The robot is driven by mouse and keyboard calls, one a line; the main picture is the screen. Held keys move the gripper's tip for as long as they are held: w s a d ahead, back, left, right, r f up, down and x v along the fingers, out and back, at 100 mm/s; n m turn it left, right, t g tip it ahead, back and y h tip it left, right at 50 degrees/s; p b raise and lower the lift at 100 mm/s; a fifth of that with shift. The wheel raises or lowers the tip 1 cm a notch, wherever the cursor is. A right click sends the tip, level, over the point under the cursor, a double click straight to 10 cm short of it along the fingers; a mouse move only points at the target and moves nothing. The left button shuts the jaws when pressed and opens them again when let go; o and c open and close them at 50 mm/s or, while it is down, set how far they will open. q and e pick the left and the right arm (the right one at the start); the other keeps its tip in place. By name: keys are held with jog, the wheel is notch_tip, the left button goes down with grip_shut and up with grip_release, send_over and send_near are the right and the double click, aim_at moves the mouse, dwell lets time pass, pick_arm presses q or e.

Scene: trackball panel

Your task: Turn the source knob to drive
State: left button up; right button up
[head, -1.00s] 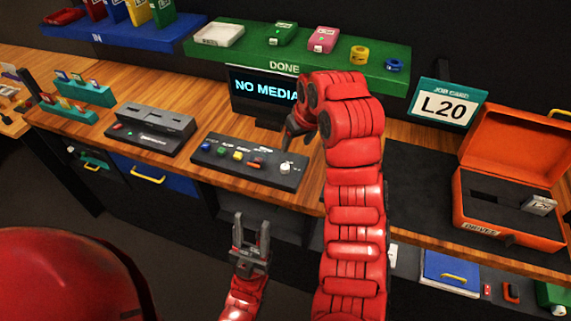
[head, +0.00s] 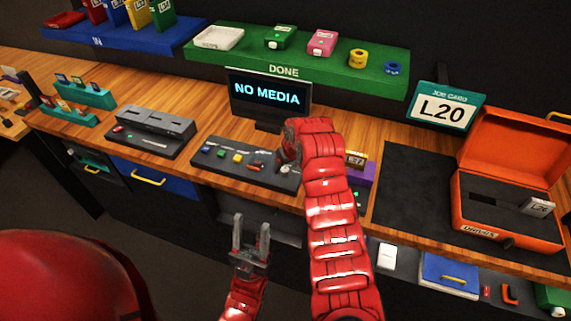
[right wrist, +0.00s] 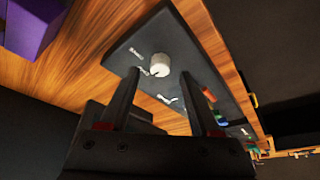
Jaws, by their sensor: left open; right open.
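The control panel (head: 213,162) is a dark slab on the wooden bench with several coloured buttons and a white knob. The white round knob (right wrist: 160,64) shows in the right wrist view, with white labels beside it that I cannot read surely. My right gripper (right wrist: 160,78) is open, its two fingers on either side of the knob's line in the picture; I cannot tell whether they touch it. In the head view the right hand hangs over the panel's right end and partly hides the knob. My left gripper (head: 250,240) is open and empty in front of the bench.
A monitor (head: 268,96) reading NO MEDIA stands behind the panel. A grey dock (head: 152,132) is to its left, a purple block (head: 361,175) to its right. Farther right are a dark mat (head: 405,190), an open orange case (head: 500,225) and a job card (head: 445,105) reading L20.

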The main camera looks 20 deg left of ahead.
aim_at(285, 171)
jog(key=shift+x, duration=1.3)
grip_shut()
